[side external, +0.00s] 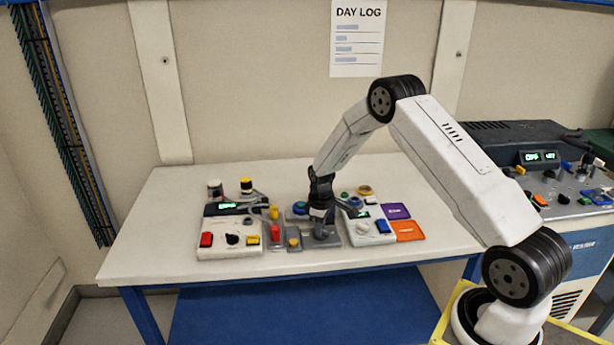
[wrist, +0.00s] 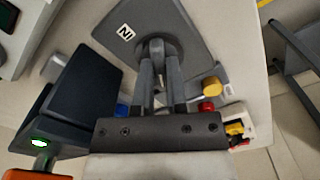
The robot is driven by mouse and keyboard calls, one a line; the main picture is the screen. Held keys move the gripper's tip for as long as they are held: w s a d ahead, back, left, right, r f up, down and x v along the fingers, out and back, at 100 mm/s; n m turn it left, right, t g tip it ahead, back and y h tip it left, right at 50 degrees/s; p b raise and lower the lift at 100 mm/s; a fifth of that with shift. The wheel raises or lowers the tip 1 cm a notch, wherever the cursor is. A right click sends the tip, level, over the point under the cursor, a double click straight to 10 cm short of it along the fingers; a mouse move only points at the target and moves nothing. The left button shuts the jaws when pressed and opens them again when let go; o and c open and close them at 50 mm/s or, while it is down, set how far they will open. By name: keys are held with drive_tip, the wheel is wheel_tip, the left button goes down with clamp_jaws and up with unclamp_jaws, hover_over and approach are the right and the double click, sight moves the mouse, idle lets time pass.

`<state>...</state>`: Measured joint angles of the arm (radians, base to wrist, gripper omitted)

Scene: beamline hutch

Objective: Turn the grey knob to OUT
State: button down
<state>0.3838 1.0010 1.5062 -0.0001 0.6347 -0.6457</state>
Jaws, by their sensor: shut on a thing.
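The grey knob (wrist: 155,42) stands on a grey plate (wrist: 180,20) in the wrist view, with a white IN label (wrist: 126,33) to its left. My gripper (wrist: 158,62) is shut on the knob, its two fingers on either side of it. The fingers hide much of the knob, and I cannot tell which way it points. No OUT label can be read. In the side external view my gripper (side external: 322,232) reaches straight down to the plate in the middle of the table, and the knob is hidden behind it.
A control box (side external: 228,238) with a red button stands left of my gripper, and another box (side external: 370,232) with a blue button stands close on the right. Purple (side external: 396,211) and orange (side external: 410,231) pads lie beyond that. The table's (side external: 150,235) left end is clear.

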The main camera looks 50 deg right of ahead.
drive_tip(key=shift+n, duration=1.5)
drive_tip(key=c, duration=0.7)
unclamp_jaws()
drive_tip(key=shift+o, duration=0.2)
drive_tip(key=shift+r, duration=3.95)
drive_tip(key=shift+a, duration=0.1)
